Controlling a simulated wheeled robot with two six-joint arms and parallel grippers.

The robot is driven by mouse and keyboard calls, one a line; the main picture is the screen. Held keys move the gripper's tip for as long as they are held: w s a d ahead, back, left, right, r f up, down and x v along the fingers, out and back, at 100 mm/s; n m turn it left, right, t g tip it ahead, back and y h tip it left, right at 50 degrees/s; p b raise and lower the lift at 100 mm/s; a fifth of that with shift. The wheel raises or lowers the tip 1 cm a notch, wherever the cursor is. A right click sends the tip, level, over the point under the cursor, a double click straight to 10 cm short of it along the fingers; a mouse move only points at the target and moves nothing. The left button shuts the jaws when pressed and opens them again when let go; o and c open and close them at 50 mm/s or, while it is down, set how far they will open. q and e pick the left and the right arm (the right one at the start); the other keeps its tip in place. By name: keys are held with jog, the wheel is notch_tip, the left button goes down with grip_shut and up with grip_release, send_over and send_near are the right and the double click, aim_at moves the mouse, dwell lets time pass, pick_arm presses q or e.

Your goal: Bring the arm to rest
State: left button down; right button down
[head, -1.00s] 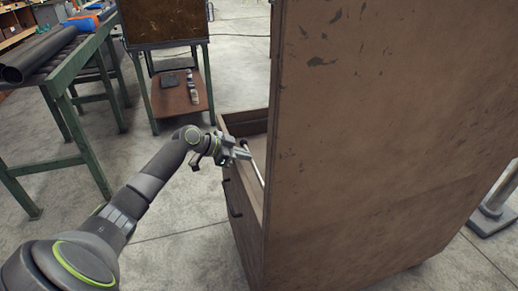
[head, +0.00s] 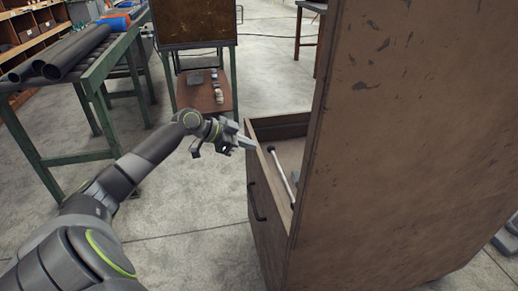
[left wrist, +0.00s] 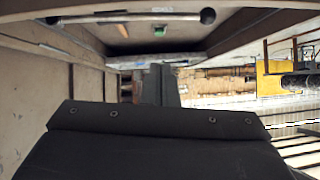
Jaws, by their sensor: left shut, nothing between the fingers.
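My left gripper (head: 246,142) is shut and empty. A thin metal bar with a dark rounded end (head: 282,172) leans in the drawer, apart from the fingers. In the left wrist view, the shut fingers (left wrist: 160,82) point toward a bar with a knobbed end (left wrist: 150,18); a small green item (left wrist: 160,31) and a wooden handle-like piece (left wrist: 122,30) lie beyond it. My right gripper is not in view.
A green-framed table (head: 88,80) with dark pipes (head: 75,50) stands at the left. A small stand (head: 196,30) with a lower shelf (head: 205,95) is behind my arm. The concrete floor (head: 190,215) left of the cabinet is clear.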

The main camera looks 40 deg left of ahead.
pick_arm(q)
jog(key=shift+v, duration=0.9)
jog(key=s+a+f+n+g+y+p, duration=0.1)
jog(key=s+a+f+n+y+p, duration=0.2)
jog(key=f, duration=0.8)
jog(key=s+a+f+n+y+p, duration=0.15)
jog(key=a+f+n, duration=0.25)
jog(key=f, duration=0.6)
jog(key=s+d+f+n+g+y+p, duration=0.1)
jog(key=s+f+n+g+y, duration=0.15)
jog(key=s+f, duration=1.15)
jog(key=s+d+f+g+p, duration=0.1)
jog(key=s+d+f, duration=0.4)
jog(key=s, duration=0.5)
jog(key=s+d+f+g+p, duration=0.1)
jog(key=s+d+f+g, duration=0.1)
jog(key=s+d+f, duration=0.3)
jog(key=s+d+f+g+p, duration=0.1)
jog(key=s+d+f, duration=0.4)
jog(key=s+d, duration=0.5)
jog(key=s+p, duration=0.1)
jog(key=s, duration=0.4)
jog(key=shift+s+d+f+g+y, duration=0.2)
jog(key=shift+s+g+y, duration=0.1)
jog(key=shift+s+g, duration=0.05)
